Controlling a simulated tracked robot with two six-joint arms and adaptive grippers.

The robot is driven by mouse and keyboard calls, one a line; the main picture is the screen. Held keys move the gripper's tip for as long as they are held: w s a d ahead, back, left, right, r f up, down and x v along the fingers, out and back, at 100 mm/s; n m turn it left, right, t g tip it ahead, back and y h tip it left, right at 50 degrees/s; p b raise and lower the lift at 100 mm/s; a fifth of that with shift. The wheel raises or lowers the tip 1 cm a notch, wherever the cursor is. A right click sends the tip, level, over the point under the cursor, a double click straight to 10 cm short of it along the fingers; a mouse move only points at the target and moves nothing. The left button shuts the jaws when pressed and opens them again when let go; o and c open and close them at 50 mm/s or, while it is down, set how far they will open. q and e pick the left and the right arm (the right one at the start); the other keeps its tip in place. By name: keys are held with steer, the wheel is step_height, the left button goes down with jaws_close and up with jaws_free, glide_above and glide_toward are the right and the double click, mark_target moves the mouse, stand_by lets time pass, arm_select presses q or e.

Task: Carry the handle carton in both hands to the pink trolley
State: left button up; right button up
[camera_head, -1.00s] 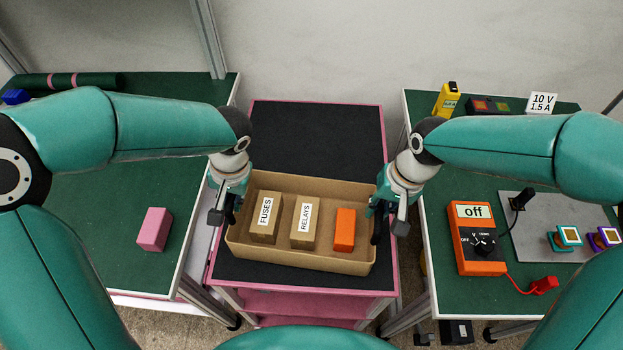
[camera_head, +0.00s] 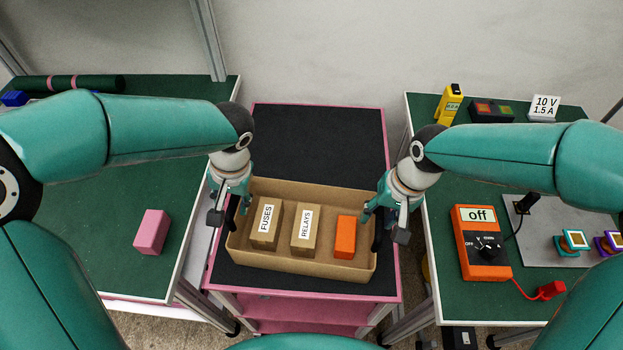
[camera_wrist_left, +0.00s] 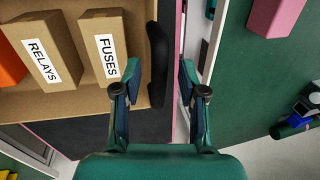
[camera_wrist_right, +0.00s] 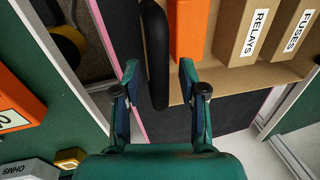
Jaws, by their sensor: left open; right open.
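The brown handle carton (camera_head: 300,265) stands level on the dark top of the pink trolley (camera_head: 228,275). It holds a FUSES box (camera_head: 266,224), a RELAYS box (camera_head: 305,230) and an orange block (camera_head: 345,237). My left gripper (camera_wrist_left: 160,75) is open at the carton's left end, with the black left handle (camera_wrist_left: 157,60) showing between its fingers, nearer one finger. My right gripper (camera_wrist_right: 159,75) is open at the right end, with the black right handle (camera_wrist_right: 155,55) between its fingers. Neither gripper is closed on its handle.
A green bench at left bears a pink block (camera_head: 151,232). A green bench at right bears an orange meter (camera_head: 483,245) reading off, a grey plate (camera_head: 540,232) and a yellow device (camera_head: 449,104). The trolley's rear top (camera_head: 318,145) is clear.

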steer(key=shift+r, duration=0.1)
arm_select(q)
step_height(320, 180, up, 10)
steer(key=d, duration=0.2)
steer(key=shift+f, duration=0.25)
arm_select(e)
step_height(320, 180, up, 12)
steer(key=d, duration=0.2)
steer(key=shift+s+d+f, duration=0.15)
steer(key=shift+d+f, duration=0.05)
steer(key=shift+f, duration=0.05)
arm_select(q)
steer(key=shift+s, duration=0.1)
